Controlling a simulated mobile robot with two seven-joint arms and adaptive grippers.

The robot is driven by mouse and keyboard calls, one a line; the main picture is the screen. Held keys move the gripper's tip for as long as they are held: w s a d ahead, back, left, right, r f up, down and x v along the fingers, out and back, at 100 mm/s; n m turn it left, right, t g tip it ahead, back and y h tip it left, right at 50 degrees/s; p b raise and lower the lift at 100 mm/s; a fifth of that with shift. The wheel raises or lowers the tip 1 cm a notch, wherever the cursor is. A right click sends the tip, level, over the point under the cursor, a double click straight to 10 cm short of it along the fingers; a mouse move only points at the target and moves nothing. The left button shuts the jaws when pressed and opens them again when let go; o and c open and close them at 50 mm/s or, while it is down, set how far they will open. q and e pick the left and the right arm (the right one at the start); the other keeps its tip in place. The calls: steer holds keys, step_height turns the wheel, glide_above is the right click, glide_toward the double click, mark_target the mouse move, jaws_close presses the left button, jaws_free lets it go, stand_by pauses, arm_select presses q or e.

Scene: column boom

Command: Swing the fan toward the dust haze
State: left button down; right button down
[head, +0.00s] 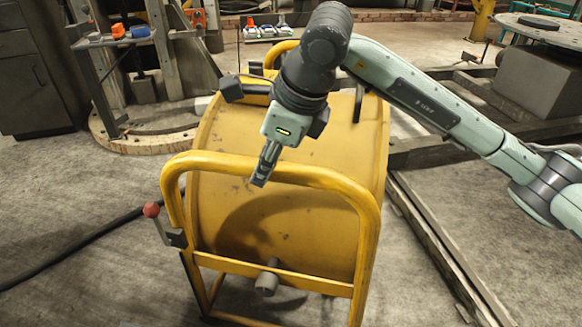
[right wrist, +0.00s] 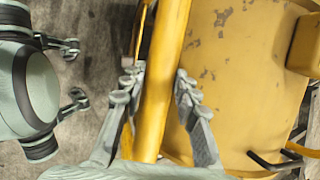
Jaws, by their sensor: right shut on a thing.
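The fan (head: 270,215) is a large yellow drum in a yellow tube frame, standing on the floor in the middle of the head view. Its housing also fills the right of the right wrist view (right wrist: 235,75). My right gripper (head: 262,172) is shut on the top bar of the frame (head: 325,176); in the right wrist view its fingers (right wrist: 155,100) lie on both sides of the yellow tube (right wrist: 165,60). My left gripper (right wrist: 80,72) shows at the left of the right wrist view, fingers apart and empty. I cannot make out any dust haze.
A lever with a red knob (head: 151,209) sticks out at the frame's left. A black cable (head: 75,240) runs over the floor at left. Rails (head: 440,240) lie at right. A round wooden base (head: 150,140) and a dark cabinet (head: 35,75) stand behind left.

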arm_select(q)
steer(key=shift+s+r, duration=0.2)
steer(key=shift+r, duration=0.35)
arm_select(e)
steer(key=shift+w+a, duration=0.15)
steer(key=shift+a, duration=0.7)
steer(key=c, duration=1.1)
jaws_free()
steer(key=shift+c, duration=0.2)
steer(key=shift+d, duration=0.1)
steer(key=shift+d+r, duration=0.1)
steer(key=shift+r, duration=0.15)
steer(key=v, duration=1.1)
steer(key=shift+s+r, duration=0.2)
arm_select(q)
steer(key=shift+d, duration=0.1)
arm_select(e)
steer(key=shift+d, duration=0.1)
